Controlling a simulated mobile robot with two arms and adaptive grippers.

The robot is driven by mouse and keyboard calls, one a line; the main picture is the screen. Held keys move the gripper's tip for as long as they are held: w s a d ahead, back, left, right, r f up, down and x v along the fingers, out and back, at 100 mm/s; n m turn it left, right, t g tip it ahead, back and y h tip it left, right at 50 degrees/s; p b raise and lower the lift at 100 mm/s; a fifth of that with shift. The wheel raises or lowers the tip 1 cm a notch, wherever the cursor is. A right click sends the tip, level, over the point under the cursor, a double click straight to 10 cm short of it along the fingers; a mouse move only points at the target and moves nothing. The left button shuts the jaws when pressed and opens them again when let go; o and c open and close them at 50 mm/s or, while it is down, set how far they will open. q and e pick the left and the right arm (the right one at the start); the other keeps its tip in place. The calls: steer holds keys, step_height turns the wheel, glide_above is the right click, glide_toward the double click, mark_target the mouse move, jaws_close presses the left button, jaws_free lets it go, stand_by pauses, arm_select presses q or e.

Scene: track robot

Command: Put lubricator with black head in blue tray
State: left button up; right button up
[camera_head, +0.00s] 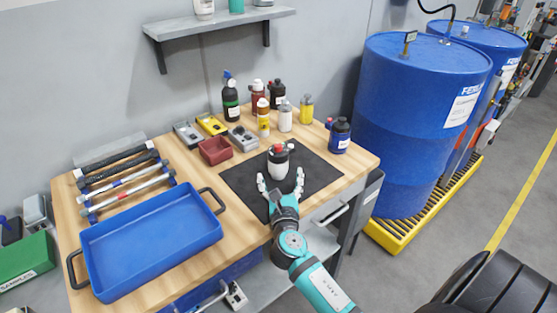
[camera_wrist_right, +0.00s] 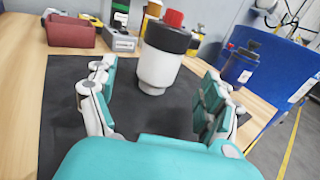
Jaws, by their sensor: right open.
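A lubricator (camera_head: 278,162) with a white body, black head and red cap stands upright on the dark mat (camera_head: 322,175). In the right wrist view the lubricator (camera_wrist_right: 160,58) stands just beyond and between my open fingers, apart from them. My right gripper (camera_head: 281,182) is open and empty, low over the mat on the near side of the lubricator; its teal fingers also show in the right wrist view (camera_wrist_right: 160,95). The blue tray (camera_head: 150,240) lies empty on the wooden table to the left. My left gripper is not in view.
Several bottles, including a black one (camera_head: 230,98) and a blue one (camera_head: 340,134), stand behind and right of the mat. A red bin (camera_head: 215,150) and small devices are left of it. Blue drums (camera_head: 418,120) stand right of the table. A shelf (camera_head: 220,24) hangs above.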

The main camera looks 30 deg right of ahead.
mark_target(278, 153)
steer(key=x, duration=0.7)
steer(key=shift+w+d+f, duration=0.1)
steer(key=shift+c, duration=0.3)
steer(key=c, duration=1.5)
steer(key=shift+r+p, duration=0.35)
steer(key=shift+r, duration=0.35)
jaws_close()
step_height(278, 153, up, 2)
steer(key=shift+r+p, duration=0.1)
steer(key=shift+p, duration=0.35)
steer(key=r+v, duration=0.1)
steer(key=v, duration=1.5)
steer(key=shift+a+r+b, duration=0.35)
steer(key=shift+a+b, duration=0.05)
steer(key=shift+b, duration=0.05)
